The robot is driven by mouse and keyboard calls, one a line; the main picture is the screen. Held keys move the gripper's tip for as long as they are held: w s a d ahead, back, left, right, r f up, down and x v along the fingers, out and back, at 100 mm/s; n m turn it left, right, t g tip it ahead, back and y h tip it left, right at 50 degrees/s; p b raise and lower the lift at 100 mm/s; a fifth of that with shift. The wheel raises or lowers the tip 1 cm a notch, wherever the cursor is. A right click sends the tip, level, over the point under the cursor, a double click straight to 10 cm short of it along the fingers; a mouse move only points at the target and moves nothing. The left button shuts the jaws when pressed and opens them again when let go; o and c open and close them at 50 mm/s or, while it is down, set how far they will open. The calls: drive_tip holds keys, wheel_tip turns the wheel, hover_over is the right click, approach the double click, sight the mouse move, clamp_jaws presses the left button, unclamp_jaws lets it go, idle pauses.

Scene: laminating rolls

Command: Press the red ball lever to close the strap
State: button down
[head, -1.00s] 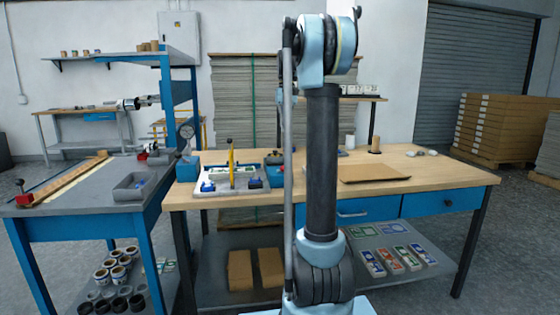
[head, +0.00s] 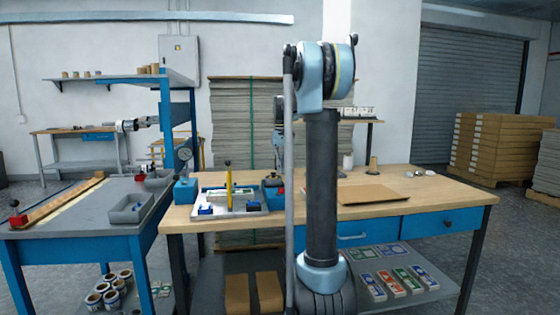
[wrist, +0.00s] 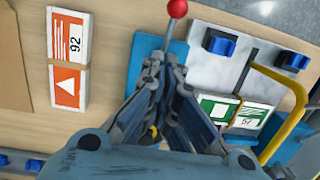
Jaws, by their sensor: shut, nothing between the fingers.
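In the wrist view a red ball (wrist: 178,8) tops a thin silver lever at the top edge, rising by a blue base (wrist: 150,62). My gripper (wrist: 168,68) is shut and empty. Its fingertips overlap the lever's lower part in the picture; I cannot tell whether they touch it. In the head view my gripper (head: 278,150) shows partly behind my arm column, above a blue block (head: 274,196) with a small red spot. I cannot single out the strap.
Beside the base, a pale plate (wrist: 228,72) carries blue clamps, a card stack (wrist: 218,110) and a yellow bar (wrist: 288,122). An orange-and-white pack (wrist: 68,62) lies left on the wood. The table's right (head: 440,190) is mostly clear.

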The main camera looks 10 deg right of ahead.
sight(280, 191)
drive_tip(key=s+f, duration=0.2)
drive_tip(key=f, duration=0.1)
drive_tip(key=shift+a, duration=0.2)
drive_tip(key=shift+s+a+f, duration=0.15)
drive_tip(key=shift+s+f, duration=0.4)
drive_tip(key=shift+s, duration=0.2)
